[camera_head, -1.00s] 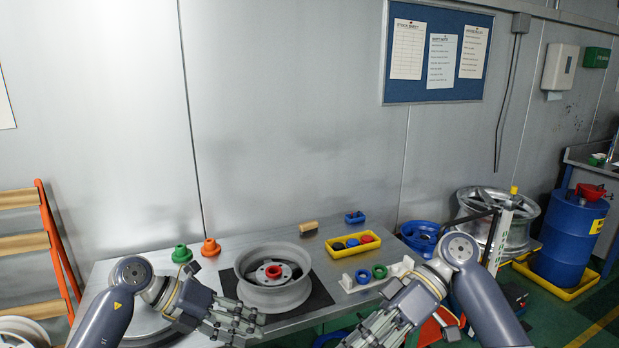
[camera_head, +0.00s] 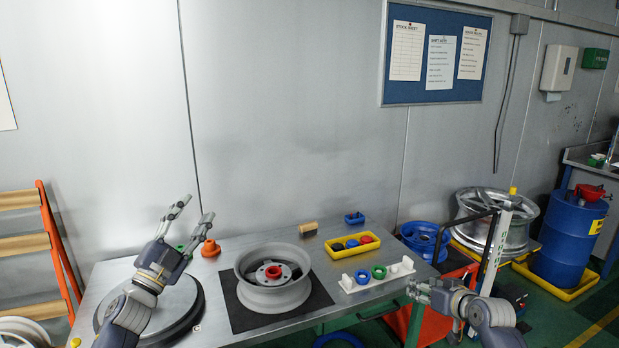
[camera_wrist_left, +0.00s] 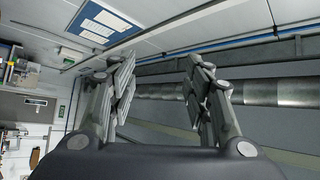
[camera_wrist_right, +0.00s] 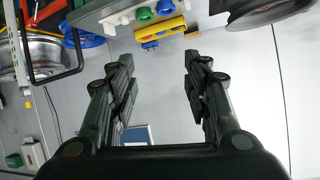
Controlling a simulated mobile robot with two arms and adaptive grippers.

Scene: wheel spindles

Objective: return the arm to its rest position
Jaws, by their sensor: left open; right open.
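My left gripper (camera_head: 196,213) is open and empty, raised above the left part of the workbench with its fingers pointing up and towards the wall. In the left wrist view its two fingers (camera_wrist_left: 160,72) stand apart with nothing between them. My right gripper (camera_head: 413,290) is open at the bench's right end, pointing left. In the right wrist view its fingers (camera_wrist_right: 160,62) are apart and empty. The wheel rim (camera_head: 252,292) with a red piece (camera_head: 273,272) at its hub lies on a black mat (camera_head: 316,301), clear of both grippers.
The bench (camera_head: 225,328) also holds a dark round turntable (camera_head: 190,322), an orange cone piece (camera_head: 210,248), a yellow tray (camera_head: 331,249) and a white holder (camera_head: 347,285) with coloured rings. A cart frame (camera_head: 492,250) and blue drum (camera_head: 570,238) stand right.

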